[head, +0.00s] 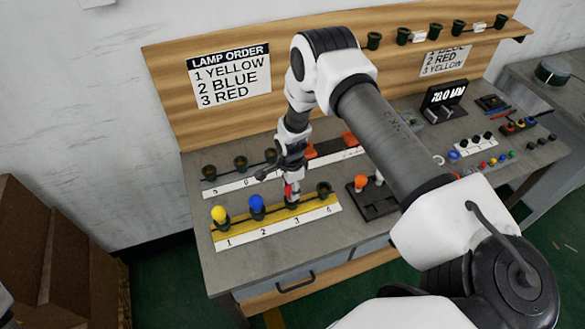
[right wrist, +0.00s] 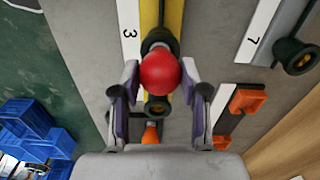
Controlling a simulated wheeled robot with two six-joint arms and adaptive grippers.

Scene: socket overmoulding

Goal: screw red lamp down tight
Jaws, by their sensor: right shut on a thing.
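The red lamp (right wrist: 160,72) sits at socket 3 (right wrist: 158,40) of the yellow strip, its lower end hidden from above. My right gripper (right wrist: 159,78) is shut on it, one finger on each side. In the head view the red lamp (head: 288,190) shows just under the right gripper (head: 289,180). The yellow lamp (head: 219,214) stands at position 1 and the blue lamp (head: 256,203) at position 2 of the yellow strip (head: 275,224). Socket 4 (head: 323,188) is empty. I cannot tell how deep the red lamp sits. My left gripper is out of view.
A lamp order sign (head: 229,76) lists yellow, blue, red. A second row of dark sockets (head: 240,164) stands behind the yellow strip. An orange lamp (head: 361,182) stands in a dark holder to the right. My right arm covers much of the bench's middle.

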